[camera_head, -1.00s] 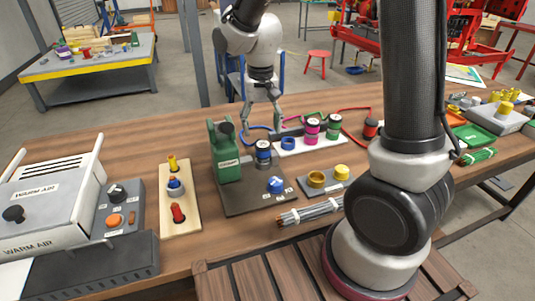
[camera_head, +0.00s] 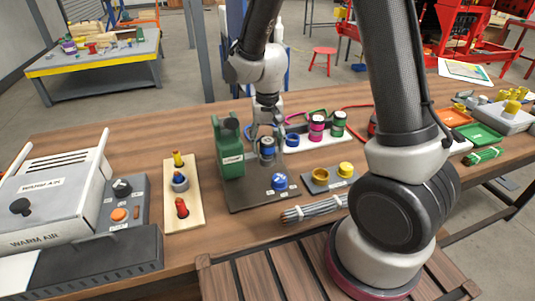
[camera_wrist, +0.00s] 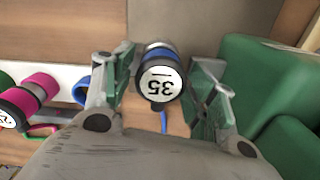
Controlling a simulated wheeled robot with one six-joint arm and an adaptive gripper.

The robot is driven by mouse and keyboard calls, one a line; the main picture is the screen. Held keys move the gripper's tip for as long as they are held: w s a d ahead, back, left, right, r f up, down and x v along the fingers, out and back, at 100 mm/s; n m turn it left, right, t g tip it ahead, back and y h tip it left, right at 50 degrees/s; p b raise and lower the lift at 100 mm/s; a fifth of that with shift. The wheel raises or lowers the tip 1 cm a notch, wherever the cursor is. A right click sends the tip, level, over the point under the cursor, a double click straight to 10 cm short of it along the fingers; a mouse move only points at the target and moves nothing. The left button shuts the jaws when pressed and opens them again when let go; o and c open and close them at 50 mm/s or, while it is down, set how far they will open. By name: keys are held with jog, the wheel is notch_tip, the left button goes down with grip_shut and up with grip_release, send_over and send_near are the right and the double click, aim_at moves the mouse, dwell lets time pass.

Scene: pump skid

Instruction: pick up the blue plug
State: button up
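The blue plug (camera_head: 267,153) has a dark cap, a blue band and a white label. It stands on the dark plate beside the green pump body (camera_head: 230,158). In the wrist view the plug (camera_wrist: 160,77) shows the number 35 upside down. My gripper (camera_head: 267,140) is at the plug, one finger on each side. In the wrist view my gripper (camera_wrist: 160,90) is open, with narrow gaps between the plug and the finger pads. The plug's lower end is partly hidden.
The green body (camera_wrist: 270,85) is close beside the right finger. A white rack (camera_head: 305,145) behind holds a magenta plug (camera_head: 316,128) and a green plug (camera_head: 339,123). A blue knob (camera_head: 279,182) is in front on the plate. A cable bundle (camera_head: 315,208) lies nearer.

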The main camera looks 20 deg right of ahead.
jog(key=c, duration=0.9)
notch_tip(320, 180, up, 10)
jog(key=shift+r, duration=0.1)
